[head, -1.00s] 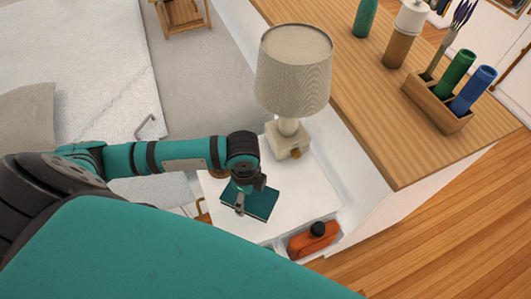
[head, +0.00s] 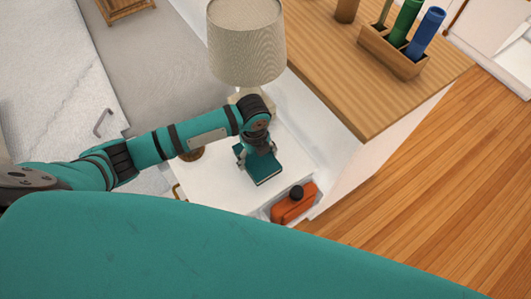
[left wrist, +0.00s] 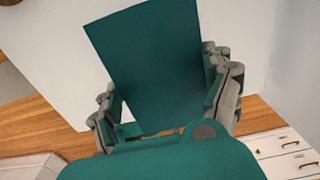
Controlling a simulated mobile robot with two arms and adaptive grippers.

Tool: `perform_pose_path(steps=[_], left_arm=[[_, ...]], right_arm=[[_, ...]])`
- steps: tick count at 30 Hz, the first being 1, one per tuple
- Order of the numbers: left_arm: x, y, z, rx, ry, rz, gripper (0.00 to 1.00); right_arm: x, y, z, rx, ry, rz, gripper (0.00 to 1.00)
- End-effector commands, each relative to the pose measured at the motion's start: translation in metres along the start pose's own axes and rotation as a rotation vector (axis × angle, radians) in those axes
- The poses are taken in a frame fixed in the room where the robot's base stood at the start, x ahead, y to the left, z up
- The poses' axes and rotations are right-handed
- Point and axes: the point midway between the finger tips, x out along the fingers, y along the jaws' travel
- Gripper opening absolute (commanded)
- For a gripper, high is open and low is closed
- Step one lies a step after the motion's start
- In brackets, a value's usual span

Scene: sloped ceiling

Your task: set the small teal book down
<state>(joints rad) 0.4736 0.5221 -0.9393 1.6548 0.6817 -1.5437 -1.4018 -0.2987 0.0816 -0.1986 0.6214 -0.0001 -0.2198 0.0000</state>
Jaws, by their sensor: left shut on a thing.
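The small teal book (head: 266,172) is in the jaws of my left gripper (head: 257,150), over the white bedside table top (head: 218,180). In the left wrist view the book (left wrist: 150,55) stands out between the two fingers of the gripper (left wrist: 168,105), with the pale table top behind it. The gripper is shut on the book. I cannot tell whether the book touches the table. My right gripper is out of view.
A lamp (head: 247,45) stands behind the gripper. A round brown object (head: 192,153) lies to its left. An orange object with a black knob (head: 292,205) is at the table's near right. A wooden counter (head: 330,75) rises to the right.

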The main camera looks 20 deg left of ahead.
Motion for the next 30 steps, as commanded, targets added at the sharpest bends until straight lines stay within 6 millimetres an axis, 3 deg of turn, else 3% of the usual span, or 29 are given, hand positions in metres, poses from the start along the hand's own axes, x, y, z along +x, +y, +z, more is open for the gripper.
perform_pose_path(steps=[3,10,16,28,29,30], left_arm=[[0.002,-0.021,-0.001,0.0,0.0,-0.001,0.43],[0.004,-0.041,-0.001,-0.001,-0.001,0.0,0.43],[0.035,-0.038,-0.001,-0.001,-0.001,0.001,0.43],[0.042,-0.037,0.0,0.0,-0.002,0.0,0.43],[0.042,-0.037,-0.001,0.0,-0.002,0.001,0.85],[0.041,-0.037,-0.001,0.0,-0.002,0.001,0.9]], right_arm=[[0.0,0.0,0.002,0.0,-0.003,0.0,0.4],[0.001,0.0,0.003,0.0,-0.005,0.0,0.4],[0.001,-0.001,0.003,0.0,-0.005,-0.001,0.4],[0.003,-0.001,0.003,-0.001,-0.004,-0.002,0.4],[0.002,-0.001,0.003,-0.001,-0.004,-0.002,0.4],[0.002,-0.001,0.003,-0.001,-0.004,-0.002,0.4]])
